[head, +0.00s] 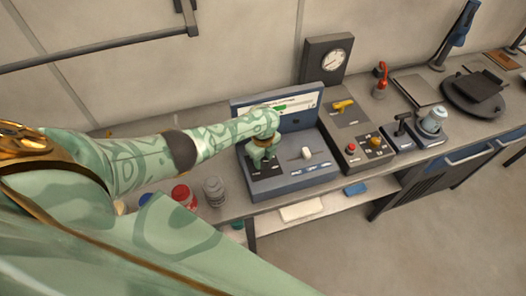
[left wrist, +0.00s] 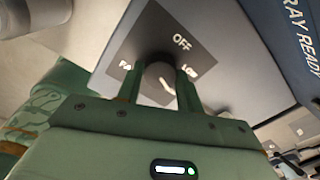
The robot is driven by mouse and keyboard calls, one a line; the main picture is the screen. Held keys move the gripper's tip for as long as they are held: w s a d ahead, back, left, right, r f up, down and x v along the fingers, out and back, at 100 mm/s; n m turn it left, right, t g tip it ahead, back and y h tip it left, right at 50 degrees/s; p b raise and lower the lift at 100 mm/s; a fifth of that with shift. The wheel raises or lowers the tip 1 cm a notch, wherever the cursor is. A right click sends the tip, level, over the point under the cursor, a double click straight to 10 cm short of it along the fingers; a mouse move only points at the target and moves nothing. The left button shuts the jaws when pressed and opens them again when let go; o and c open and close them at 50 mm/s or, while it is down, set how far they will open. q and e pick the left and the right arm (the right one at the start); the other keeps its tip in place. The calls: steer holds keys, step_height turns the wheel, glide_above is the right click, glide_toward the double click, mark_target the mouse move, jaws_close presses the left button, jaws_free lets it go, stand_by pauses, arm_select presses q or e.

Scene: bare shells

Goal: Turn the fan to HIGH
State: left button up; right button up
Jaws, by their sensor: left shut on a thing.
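The fan knob (left wrist: 158,75) is a dark round dial on a dark label plate (left wrist: 205,62) in the left wrist view. OFF shows above it, a partly covered label that seems to begin LO to its right, and another cut-off label to its left. My left gripper (left wrist: 160,88) has a finger on each side of the knob and is shut on it. In the head view my left gripper (head: 263,152) is over the left part of the grey console (head: 315,180) and hides the knob. Where the knob points is unclear. My right gripper is not in view.
The console has a raised back panel (head: 300,118) and a white knob (head: 306,153) right of my gripper. A dial gauge (head: 332,60) stands behind. A red-button box (head: 372,148) is to the right. A red-lidded jar (head: 182,195) and a grey jar (head: 214,190) stand left.

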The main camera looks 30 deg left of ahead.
mark_target(263, 161)
arm_select(q)
steer(key=shift+m, duration=1)
steer(key=o, duration=1)
steer(key=shift+r, duration=0.1)
steer(key=shift+r, duration=0.3)
step_height(263, 161, up, 16)
steer(key=p, duration=0.5)
steer(key=shift+f, duration=0.25)
steer(key=shift+f, duration=0.1)
